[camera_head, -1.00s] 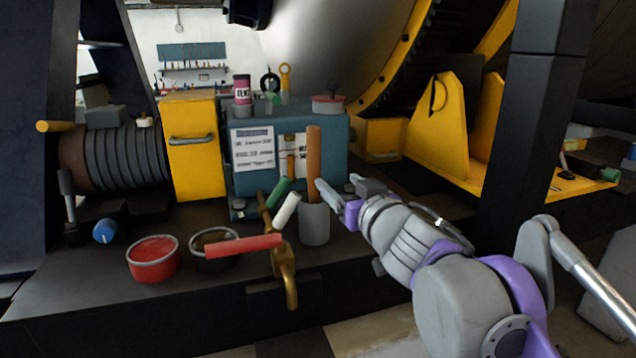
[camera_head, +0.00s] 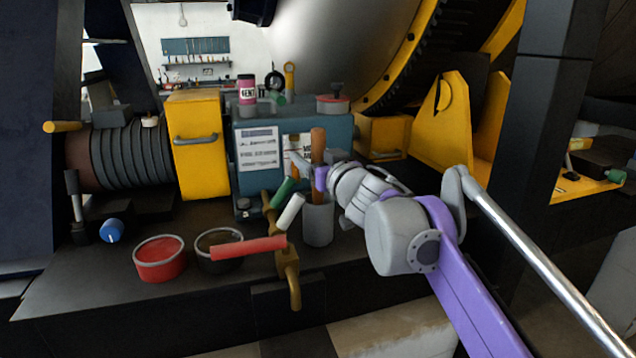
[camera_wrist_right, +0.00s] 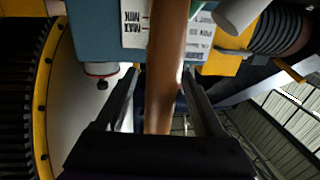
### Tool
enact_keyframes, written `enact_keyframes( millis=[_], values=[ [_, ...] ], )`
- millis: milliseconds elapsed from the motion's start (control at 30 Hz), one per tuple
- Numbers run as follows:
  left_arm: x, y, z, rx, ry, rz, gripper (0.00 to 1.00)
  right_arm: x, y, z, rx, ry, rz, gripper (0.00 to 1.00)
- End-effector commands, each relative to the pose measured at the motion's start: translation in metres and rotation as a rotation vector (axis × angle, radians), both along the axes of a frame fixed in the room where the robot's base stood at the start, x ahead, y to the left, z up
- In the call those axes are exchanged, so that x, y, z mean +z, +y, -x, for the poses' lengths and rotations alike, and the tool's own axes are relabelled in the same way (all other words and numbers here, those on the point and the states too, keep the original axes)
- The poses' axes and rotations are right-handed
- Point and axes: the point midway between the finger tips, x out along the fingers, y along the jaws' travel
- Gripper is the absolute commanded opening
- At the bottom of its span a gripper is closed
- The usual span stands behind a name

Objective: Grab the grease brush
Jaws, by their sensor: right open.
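The grease brush appears to be the tool with the brown wooden handle (camera_head: 318,145) standing upright in a grey cup (camera_head: 318,226); its lower end is hidden in the cup. My right gripper (camera_head: 318,170) is open at the handle, above the cup rim. In the right wrist view the brown handle (camera_wrist_right: 168,60) runs between the two dark fingers of my right gripper (camera_wrist_right: 162,85), with visible gaps beside it. My left gripper is not in view.
A blue-grey box (camera_head: 246,190) stands behind. The black ledge (camera_head: 90,290) is clear at front left.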

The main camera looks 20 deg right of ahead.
Motion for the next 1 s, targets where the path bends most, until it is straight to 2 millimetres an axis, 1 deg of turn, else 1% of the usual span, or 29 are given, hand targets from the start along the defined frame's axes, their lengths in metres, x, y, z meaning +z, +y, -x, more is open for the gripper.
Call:
enact_keyframes(
  millis=[67, 267, 367, 400, 667, 1000],
  values=[
    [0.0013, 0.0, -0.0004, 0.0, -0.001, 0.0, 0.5, 0.0001, 0.0008, -0.004, 0.0, 0.0, -0.001, 0.7],
    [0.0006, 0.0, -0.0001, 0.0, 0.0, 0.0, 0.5, -0.0008, 0.0007, -0.0042, 0.0, 0.0, 0.0, 0.7],
    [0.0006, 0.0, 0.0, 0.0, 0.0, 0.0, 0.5, -0.0008, 0.0007, -0.0041, 0.0, 0.0, 0.0, 0.54],
    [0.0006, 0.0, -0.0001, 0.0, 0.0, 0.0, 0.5, -0.0008, 0.0007, -0.0041, -0.001, 0.0, 0.0, 0.47],
    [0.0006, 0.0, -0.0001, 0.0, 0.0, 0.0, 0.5, -0.0007, 0.0007, -0.0039, -0.001, 0.0, 0.0, 0.0],
    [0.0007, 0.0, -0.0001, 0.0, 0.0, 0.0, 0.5, -0.0005, 0.0007, -0.0038, 0.0, 0.0, 0.0, 0.0]
  ],
)
